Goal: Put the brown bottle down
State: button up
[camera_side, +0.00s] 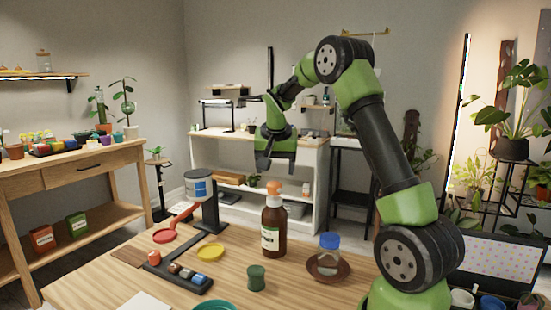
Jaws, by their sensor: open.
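The brown bottle (272,235) stands upright on the wooden table, with an orange cap and a pale label. My gripper (276,166) is above the bottle, apart from its cap, with its jaws open and nothing between them. A gap shows between the gripper and the cap.
A green cup (256,278) and a blue-lidded jar (329,250) on a brown saucer (340,274) stand close by.

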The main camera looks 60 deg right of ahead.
jog(key=s+a+r+n+t+y, duration=0.15)
jog(key=a+r, duration=0.25)
jog(key=a, duration=0.4)
jog(key=s+a+r+n+t, duration=0.1)
jog(key=s+a+r+n, duration=0.2)
jog(key=a+r, duration=0.35)
jog(key=s+a+f+n+t+y, duration=0.1)
jog(key=s+a+f+n+y, duration=0.1)
jog(key=s+a, duration=0.4)
jog(key=s+a+f+n+t+y, duration=0.1)
jog(key=s+a+n+y, duration=0.1)
jog(key=s+a, duration=0.3)
jog(key=a+n, duration=0.1)
jog(key=a, duration=0.2)
jog(key=shift+s+f, duration=0.35)
jog(key=shift+t+y, duration=0.25)
